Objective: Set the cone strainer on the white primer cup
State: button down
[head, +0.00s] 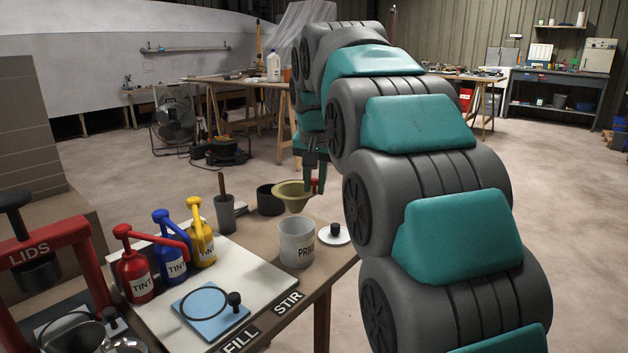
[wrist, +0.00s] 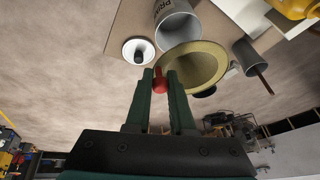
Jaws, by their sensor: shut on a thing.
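The cone strainer (head: 292,198) is a tan funnel with a wide rim, seen in the air behind the primer cup in the head view. Its rim (wrist: 222,62) fills the middle right of the wrist view. My gripper (head: 314,186) is shut on the strainer's red grip (wrist: 160,82), with the green fingers (wrist: 160,76) on either side.
A white lid with a black knob (head: 335,233) lies right of the cup. A dark pot (head: 268,202) and a grey holder with a stick (head: 225,214) stand behind left. Red, blue and yellow tint pumps (head: 170,262) stand left, with a blue pad (head: 208,308) in front.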

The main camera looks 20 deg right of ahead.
notch_tip(320, 180, down, 8)
jog(key=b, duration=0.3)
jog(key=shift+f+b, duration=0.2)
jog(key=shift+b, duration=0.15)
dwell(0.3)
dwell(0.3)
jog(key=c, duration=0.7)
grip_release()
jog(key=shift+o, duration=0.3)
jog(key=o, duration=0.4)
jog(key=shift+r, duration=0.1)
jog(key=shift+r+p, duration=1.9)
jog(key=shift+r, duration=1.5)
